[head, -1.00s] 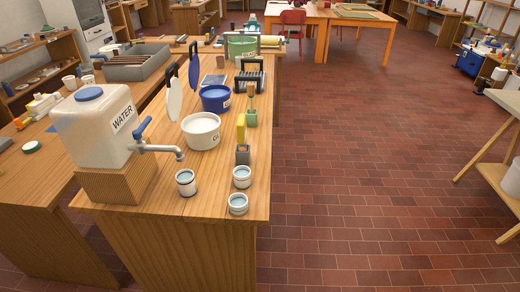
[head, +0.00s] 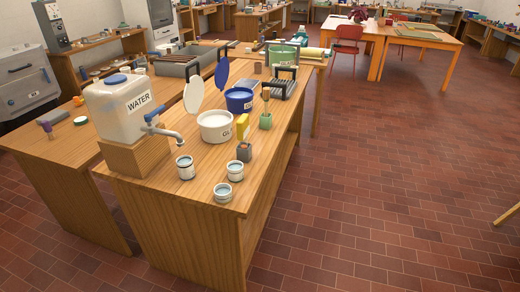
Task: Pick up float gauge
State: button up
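I cannot make out a float gauge for certain in the head view. On the near wooden bench (head: 170,198) stand small items that are hard to tell apart. A yellow upright piece (head: 242,127) sits in a grey block (head: 244,152). A brown-topped piece stands in a green block (head: 265,121) just behind it. Three small pale cups (head: 185,168) stand at the bench's front end. My gripper is not in view.
A white water container (head: 120,108) with a tap sits on a wooden block. A white tub (head: 215,127) and a blue tub (head: 238,100) have raised lids. Tiled floor right of the bench is clear. Orange tables (head: 440,42) and a red chair (head: 347,40) stand behind.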

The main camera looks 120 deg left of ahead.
aim_at(243, 126)
jog(key=u, duration=0.35)
jog(key=i, duration=0.35)
jog(key=u, duration=0.75)
jog(key=k, duration=0.2)
jog(key=u, duration=2.15)
jog(key=k, duration=0.2)
jog(key=u, duration=1.7)
